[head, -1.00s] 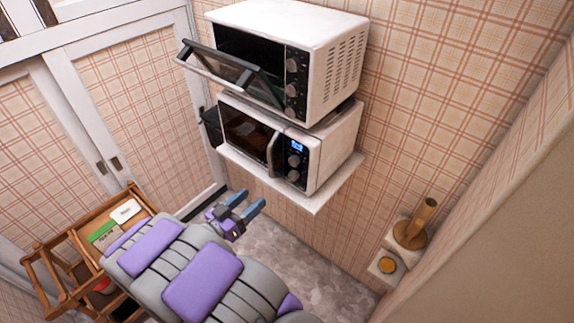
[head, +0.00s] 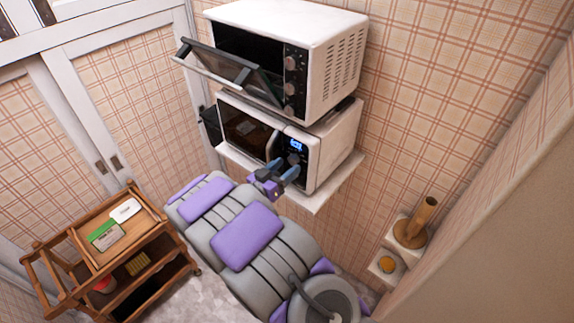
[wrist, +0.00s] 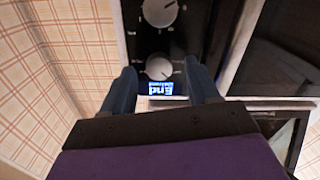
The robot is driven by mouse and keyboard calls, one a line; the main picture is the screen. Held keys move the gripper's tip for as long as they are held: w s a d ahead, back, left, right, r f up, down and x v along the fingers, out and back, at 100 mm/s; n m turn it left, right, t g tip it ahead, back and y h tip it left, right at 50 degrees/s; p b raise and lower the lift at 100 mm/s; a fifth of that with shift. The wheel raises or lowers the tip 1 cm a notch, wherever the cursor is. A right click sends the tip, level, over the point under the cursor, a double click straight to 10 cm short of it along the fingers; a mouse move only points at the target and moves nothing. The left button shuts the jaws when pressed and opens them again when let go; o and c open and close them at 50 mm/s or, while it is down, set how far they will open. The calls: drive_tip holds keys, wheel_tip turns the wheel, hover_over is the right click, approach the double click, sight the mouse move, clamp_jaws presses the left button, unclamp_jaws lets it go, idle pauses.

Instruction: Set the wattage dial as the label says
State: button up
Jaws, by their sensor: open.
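The white microwave (head: 327,152) sits on a wall shelf, with a lit blue display (head: 296,145) and dials on its dark panel. The wrist view shows the panel upside down: the display (wrist: 160,88) seems to read "End". The dial beside the display (wrist: 158,67) appears between my fingertips, and another dial (wrist: 160,12) lies beyond. My gripper (head: 281,166) is open in front of the panel and partly hides the dials in the head view. Contact cannot be told. Which dial sets wattage is unreadable. A green-and-white packet (head: 107,235) and a white card (head: 125,210) have unreadable print.
A white oven (head: 340,75) stands above the microwave, its glass door (head: 230,75) hanging partly open. The wooden cart (head: 88,256) is at lower left. A wooden pestle and mortar (head: 412,230) and a small orange-topped item (head: 386,264) sit on small shelves at right.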

drive_tip(key=shift+x, duration=0.95)
drive_tip(key=shift+c, duration=0.3)
drive_tip(key=c, duration=1)
